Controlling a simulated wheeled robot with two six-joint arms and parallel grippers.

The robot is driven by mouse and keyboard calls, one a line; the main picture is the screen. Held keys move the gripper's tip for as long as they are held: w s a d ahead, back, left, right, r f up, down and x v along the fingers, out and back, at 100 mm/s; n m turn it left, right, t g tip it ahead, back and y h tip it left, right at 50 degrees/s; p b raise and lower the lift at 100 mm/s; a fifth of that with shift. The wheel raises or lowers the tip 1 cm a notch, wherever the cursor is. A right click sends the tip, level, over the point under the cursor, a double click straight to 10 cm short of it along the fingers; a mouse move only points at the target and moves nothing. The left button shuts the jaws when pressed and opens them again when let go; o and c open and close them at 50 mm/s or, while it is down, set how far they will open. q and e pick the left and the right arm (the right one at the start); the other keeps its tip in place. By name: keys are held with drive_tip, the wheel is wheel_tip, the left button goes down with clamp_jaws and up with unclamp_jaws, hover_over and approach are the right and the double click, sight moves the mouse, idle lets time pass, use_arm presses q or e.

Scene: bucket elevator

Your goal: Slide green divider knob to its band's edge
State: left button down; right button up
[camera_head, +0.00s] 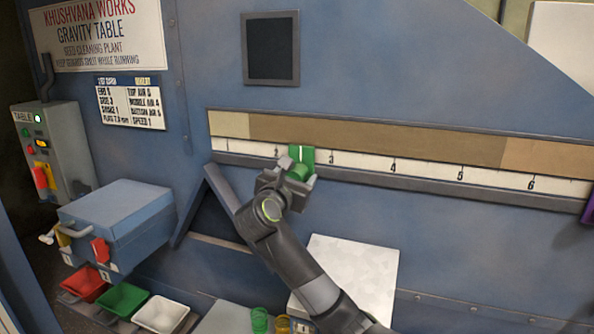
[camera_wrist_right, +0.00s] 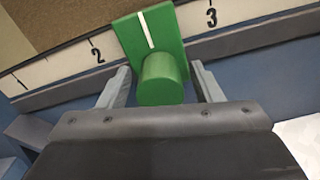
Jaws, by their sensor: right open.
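The green divider knob (camera_head: 301,158) sits on the numbered white scale (camera_head: 415,172), between the marks 2 and 3. Its plate carries a white line. In the right wrist view the green knob (camera_wrist_right: 162,78) sticks out toward me, between the two grey fingers. My right gripper (camera_head: 290,186) is open around the knob, with a finger on each side and gaps visible beside it. Above the scale runs a band strip (camera_head: 375,140): a pale part at the left, a darker brown part in the middle and a lighter tan part at the right. The left gripper does not show.
A purple piece (camera_head: 588,208) is at the scale's right end. A blue box (camera_head: 115,225) and red, green and white bins (camera_head: 160,314) stand at lower left. A white panel (camera_head: 355,270) lies below the scale. The rail beside the knob is clear.

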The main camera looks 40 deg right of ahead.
drive_tip(key=shift+w+d, duration=0.15)
drive_tip(key=shift+d, duration=0.1)
